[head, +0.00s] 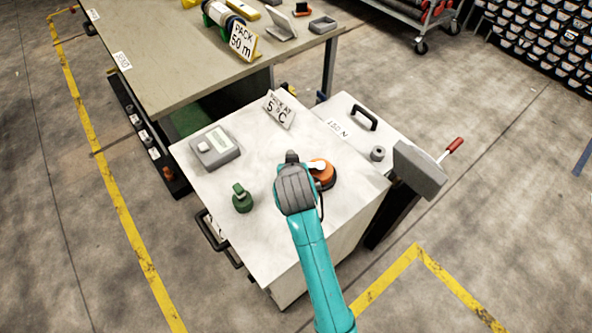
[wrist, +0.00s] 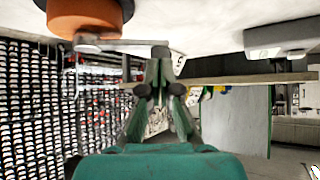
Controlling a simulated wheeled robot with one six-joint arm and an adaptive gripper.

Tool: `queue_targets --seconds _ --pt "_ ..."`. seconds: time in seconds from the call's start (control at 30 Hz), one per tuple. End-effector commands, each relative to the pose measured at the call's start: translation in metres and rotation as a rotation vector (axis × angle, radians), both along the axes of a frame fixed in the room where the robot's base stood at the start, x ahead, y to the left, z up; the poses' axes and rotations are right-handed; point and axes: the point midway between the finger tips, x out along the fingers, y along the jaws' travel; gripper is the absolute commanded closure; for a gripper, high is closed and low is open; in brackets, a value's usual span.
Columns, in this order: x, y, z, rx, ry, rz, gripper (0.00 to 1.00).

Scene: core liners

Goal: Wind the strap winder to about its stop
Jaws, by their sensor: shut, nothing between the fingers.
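The strap winder (head: 324,176) is an orange round body with a pale crank arm on top, on the white cabinet top just right of my wrist in the head view. In the wrist view its orange body (wrist: 85,14) is at the upper left, and its grey crank arm (wrist: 105,44) reaches right toward my fingertips. My gripper (wrist: 160,52) is shut and empty, its tips close to the end of the crank arm. I cannot tell whether they touch. In the head view my grey wrist hides the fingers and part of the winder.
The cabinet top (head: 262,240) also holds a green knobbed weight (head: 242,199), a grey box with a label (head: 215,148) and a sign (head: 279,110). A lidded chest (head: 345,120) and a grey block with red handle (head: 420,170) stand right. A workbench (head: 160,80) is behind.

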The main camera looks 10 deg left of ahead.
Motion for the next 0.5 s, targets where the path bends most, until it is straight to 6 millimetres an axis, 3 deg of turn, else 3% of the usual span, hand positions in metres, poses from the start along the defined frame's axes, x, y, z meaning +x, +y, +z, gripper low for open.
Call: queue_targets --seconds 0.5 --pt "0.041 0.015 0.001 -0.001 0.0 -0.489 1.0"
